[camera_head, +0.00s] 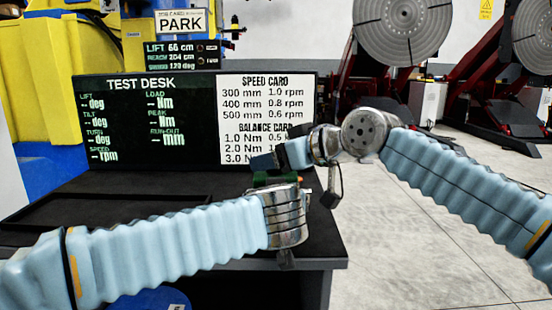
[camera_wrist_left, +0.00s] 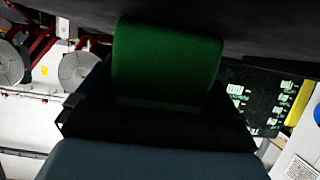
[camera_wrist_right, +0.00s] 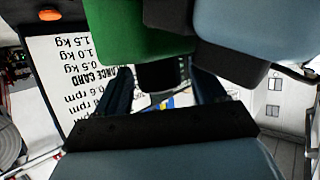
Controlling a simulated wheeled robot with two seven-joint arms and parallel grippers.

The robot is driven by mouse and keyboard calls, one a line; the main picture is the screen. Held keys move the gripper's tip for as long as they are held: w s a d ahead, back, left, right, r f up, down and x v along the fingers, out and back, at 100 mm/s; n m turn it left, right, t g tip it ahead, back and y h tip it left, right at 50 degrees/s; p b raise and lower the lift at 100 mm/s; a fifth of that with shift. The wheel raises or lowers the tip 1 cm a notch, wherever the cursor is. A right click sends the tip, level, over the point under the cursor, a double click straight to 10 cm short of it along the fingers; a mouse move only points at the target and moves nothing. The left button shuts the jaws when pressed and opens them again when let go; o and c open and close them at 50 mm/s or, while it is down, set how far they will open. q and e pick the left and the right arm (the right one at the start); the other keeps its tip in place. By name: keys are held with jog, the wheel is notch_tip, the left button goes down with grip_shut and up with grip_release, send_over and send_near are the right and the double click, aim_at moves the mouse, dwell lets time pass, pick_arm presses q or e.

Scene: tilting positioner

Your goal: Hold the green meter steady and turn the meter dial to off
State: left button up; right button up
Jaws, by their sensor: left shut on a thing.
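The green meter (camera_head: 261,179) is mostly hidden behind my left wrist in the head view, above the front right part of the desk. It fills the upper middle of the left wrist view as a green block (camera_wrist_left: 165,60). My left gripper (camera_head: 277,184) is shut on it. In the right wrist view the meter's green body (camera_wrist_right: 135,28) is at the top, with a black dial-like part (camera_wrist_right: 160,74) below it. My right gripper (camera_wrist_right: 163,85) has its fingers apart on either side of this part, with a gap visible at left. Whether they touch it is unclear.
The black desk (camera_head: 150,205) has free room at left, with a shallow tray (camera_head: 105,214) on it. The test desk display (camera_head: 145,120) and the speed and balance card (camera_head: 266,95) stand close behind my grippers. Red positioners with grey discs (camera_head: 402,30) stand behind at right.

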jog(key=shift+r, duration=0.1)
jog(key=v, duration=1.2)
pick_arm(q)
jog(key=o, duration=1)
jog(key=shift+s, duration=0.1)
